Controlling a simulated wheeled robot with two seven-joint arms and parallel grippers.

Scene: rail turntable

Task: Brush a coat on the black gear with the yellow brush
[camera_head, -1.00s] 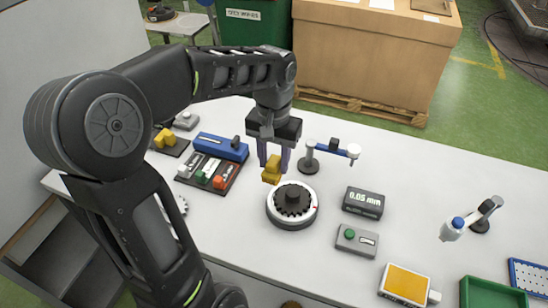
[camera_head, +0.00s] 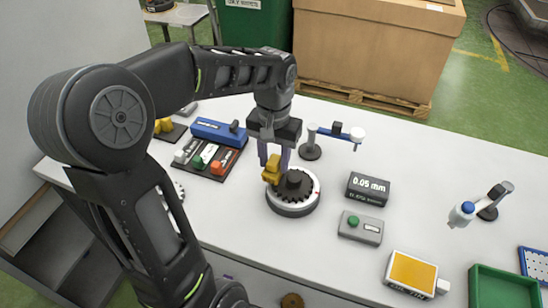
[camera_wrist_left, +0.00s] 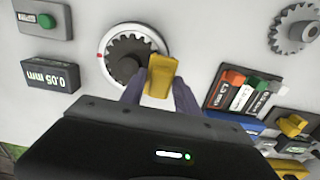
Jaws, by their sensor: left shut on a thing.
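The black gear (camera_head: 294,186) lies on the round turntable (camera_head: 296,209) with a pale rim and a small red mark. My left gripper (camera_head: 273,168) is shut on the yellow brush (camera_head: 271,174) and holds it at the gear's upper-left edge. In the left wrist view the yellow brush (camera_wrist_left: 161,76) sits between the fingertips and overlaps the edge of the black gear (camera_wrist_left: 128,52). The brush's tip is hidden, so I cannot tell whether it touches the gear. My right gripper does not show.
A tray (camera_head: 206,160) with several colored pieces and a blue block (camera_head: 219,132) stand left. A display reading 0.05 mm (camera_head: 367,188) and a grey box with a green button (camera_head: 360,228) stand right. A lamp-like stand (camera_head: 310,151) is close behind. A green bin (camera_head: 500,290) is far right.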

